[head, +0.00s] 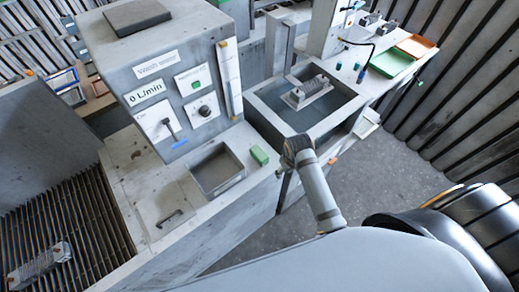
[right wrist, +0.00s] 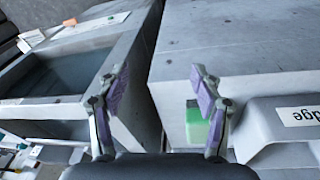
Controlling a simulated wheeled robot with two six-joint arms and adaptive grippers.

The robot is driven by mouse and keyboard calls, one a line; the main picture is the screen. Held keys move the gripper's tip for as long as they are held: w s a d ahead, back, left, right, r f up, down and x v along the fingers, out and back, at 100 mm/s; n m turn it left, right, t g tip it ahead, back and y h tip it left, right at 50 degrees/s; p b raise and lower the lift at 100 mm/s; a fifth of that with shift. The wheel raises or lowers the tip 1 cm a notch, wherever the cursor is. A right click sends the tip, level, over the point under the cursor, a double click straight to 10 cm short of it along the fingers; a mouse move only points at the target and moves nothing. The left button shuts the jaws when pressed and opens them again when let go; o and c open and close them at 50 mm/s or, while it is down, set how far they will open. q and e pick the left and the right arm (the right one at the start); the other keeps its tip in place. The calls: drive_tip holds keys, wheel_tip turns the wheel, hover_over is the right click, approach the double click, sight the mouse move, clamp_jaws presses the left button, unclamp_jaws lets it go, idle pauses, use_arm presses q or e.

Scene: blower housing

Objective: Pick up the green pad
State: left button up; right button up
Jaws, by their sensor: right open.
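The green pad (head: 259,156) is a small block on the grey bench top, just right of a shallow open bin in the head view. In the right wrist view the green pad (right wrist: 197,122) is partly hidden behind the right-hand finger. My right gripper (right wrist: 160,78) is open, with purple finger pads and nothing between them. In the head view my right wrist is close to the right of the pad, and its fingers are not clear there. My left gripper is not in view.
The open bin (head: 218,172) and a control box (head: 172,85) stand left of the pad. A sunken basin (head: 262,112) with a finned part (head: 307,92) lies behind my wrist. A small black handle (head: 169,218) lies on the bench. A labelled grey piece (right wrist: 285,125) is beside the pad.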

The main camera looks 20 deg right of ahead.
wheel_tip(320, 180, up, 9)
drive_tip(key=n+g+p, duration=0.2)
hover_over(259, 153)
drive_tip(key=d, duration=0.1)
drive_tip(key=shift+d+f+y, duration=0.1)
drive_tip(key=shift+y, duration=0.3)
drive_tip(key=shift+w+a+r, duration=0.2)
drive_tip(key=shift+a+r, duration=0.05)
drive_tip(key=shift+a, duration=0.05)
wheel_tip(259, 153, down, 5)
drive_tip(key=shift+s+d+r+p, duration=0.1)
drive_tip(key=shift+r+p, duration=0.1)
drive_tip(key=shift+p, duration=0.15)
drive_tip(key=shift+f, duration=0.35)
drive_tip(key=shift+f+p, duration=0.25)
drive_tip(key=shift+p, duration=0.05)
drive_tip(key=f, duration=0.1)
drive_tip(key=f+p, duration=0.1)
drive_tip(key=f, duration=0.2)
drive_tip(key=shift+a, duration=0.3)
drive_tip(key=shift+f, duration=0.35)
drive_tip(key=shift+c, duration=0.4)
drive_tip(key=c, duration=1.2)
